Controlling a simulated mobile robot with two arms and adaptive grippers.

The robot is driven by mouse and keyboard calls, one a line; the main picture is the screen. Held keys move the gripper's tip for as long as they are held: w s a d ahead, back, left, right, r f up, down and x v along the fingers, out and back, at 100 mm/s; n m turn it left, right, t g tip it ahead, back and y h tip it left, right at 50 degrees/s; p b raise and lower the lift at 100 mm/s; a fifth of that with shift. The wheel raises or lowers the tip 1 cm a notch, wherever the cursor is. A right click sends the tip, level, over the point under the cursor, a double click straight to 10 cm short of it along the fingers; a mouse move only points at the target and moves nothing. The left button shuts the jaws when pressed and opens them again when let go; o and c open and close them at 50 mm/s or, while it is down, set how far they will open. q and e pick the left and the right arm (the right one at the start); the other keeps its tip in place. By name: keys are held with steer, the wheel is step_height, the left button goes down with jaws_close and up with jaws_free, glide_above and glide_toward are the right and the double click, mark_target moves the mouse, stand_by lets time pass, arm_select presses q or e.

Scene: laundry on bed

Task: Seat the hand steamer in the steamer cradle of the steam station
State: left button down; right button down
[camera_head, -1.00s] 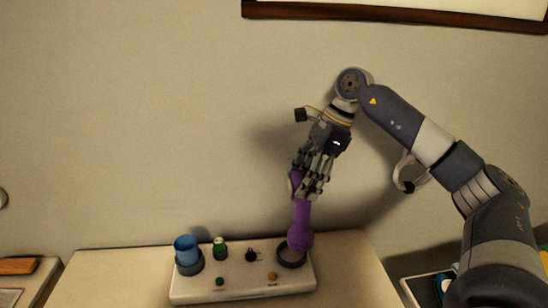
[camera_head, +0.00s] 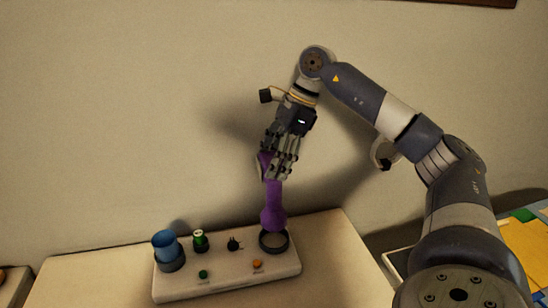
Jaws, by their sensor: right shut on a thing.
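The purple hand steamer (camera_head: 273,205) hangs roughly upright below my right gripper (camera_head: 276,168), which is shut on its upper part. The fingers hide some of the steamer. The white steam station (camera_head: 225,272) lies on a pale cabinet top. Its steamer cradle (camera_head: 273,243), a dark round ring, is at the station's right end. The steamer's rounded lower end overlaps the back of the ring in the picture, and the ring's front opening looks empty. I cannot tell whether they touch. My left gripper is out of view.
A blue cup (camera_head: 165,245) stands in a dark holder at the station's left end. A green-topped part (camera_head: 200,240), a dark knob (camera_head: 234,244), a green button (camera_head: 203,274) and an orange button (camera_head: 257,264) are between. The wall is close behind.

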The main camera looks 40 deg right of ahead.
mark_target(274, 186)
steer(key=shift+f+b, duration=0.3)
steer(key=shift+f, duration=0.25)
steer(key=shift+f+b, duration=0.3)
steer(key=shift+f, duration=0.05)
steer(key=shift+f+b, duration=0.6)
steer(key=shift+f, duration=0.25)
steer(key=shift+f+b, duration=0.45)
steer(key=shift+f, duration=0.15)
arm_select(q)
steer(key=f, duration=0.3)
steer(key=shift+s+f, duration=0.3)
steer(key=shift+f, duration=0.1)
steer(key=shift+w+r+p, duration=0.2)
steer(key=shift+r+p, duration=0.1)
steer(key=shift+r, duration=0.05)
